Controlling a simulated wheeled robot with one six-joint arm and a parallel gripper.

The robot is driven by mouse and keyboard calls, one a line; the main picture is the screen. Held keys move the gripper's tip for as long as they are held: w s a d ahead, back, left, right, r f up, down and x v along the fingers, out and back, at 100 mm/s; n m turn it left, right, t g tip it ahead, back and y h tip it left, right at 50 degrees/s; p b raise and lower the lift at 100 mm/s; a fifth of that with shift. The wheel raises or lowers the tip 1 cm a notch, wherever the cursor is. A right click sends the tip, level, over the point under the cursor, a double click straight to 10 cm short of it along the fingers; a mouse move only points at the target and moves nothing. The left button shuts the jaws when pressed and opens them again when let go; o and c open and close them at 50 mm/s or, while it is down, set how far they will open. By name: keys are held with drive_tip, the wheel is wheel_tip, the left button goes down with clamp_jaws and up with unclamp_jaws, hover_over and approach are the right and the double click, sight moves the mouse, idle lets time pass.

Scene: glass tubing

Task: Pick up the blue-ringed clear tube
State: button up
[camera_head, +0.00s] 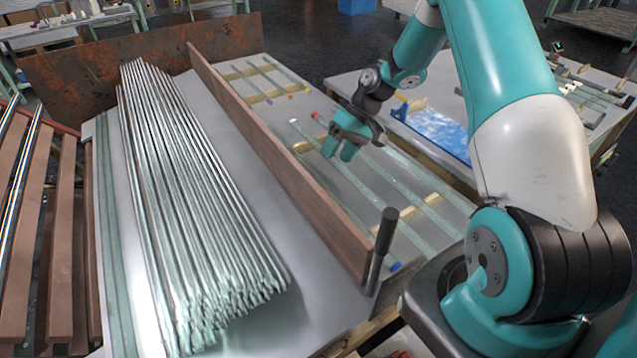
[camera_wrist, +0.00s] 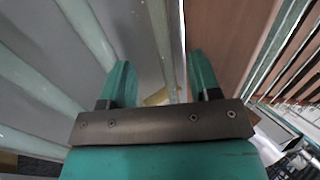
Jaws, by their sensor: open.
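Several clear tubes lie spaced apart on wooden strips right of the brown upright board. A small blue ring (camera_head: 395,266) shows at the near end of this group, beside the grey post; which tube it belongs to is hard to trace. My gripper (camera_head: 338,153) is above the tubes' far part, pointing down, open and empty. In the wrist view my gripper (camera_wrist: 163,75) has its two teal fingers apart, with a pale clear tube (camera_wrist: 160,35) running beyond the gap between them. No blue ring shows in the wrist view.
The brown board (camera_head: 285,160) stands upright along the tubes' left side. A large bundle of clear tubes (camera_head: 185,190) lies left of it. A dark-topped grey post (camera_head: 382,245) stands at the near end. A red-ended tube (camera_head: 316,116) is close to my gripper.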

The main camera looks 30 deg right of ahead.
drive_tip(key=p+x, duration=0.1)
drive_tip(key=x, duration=0.7)
drive_tip(key=c, duration=1)
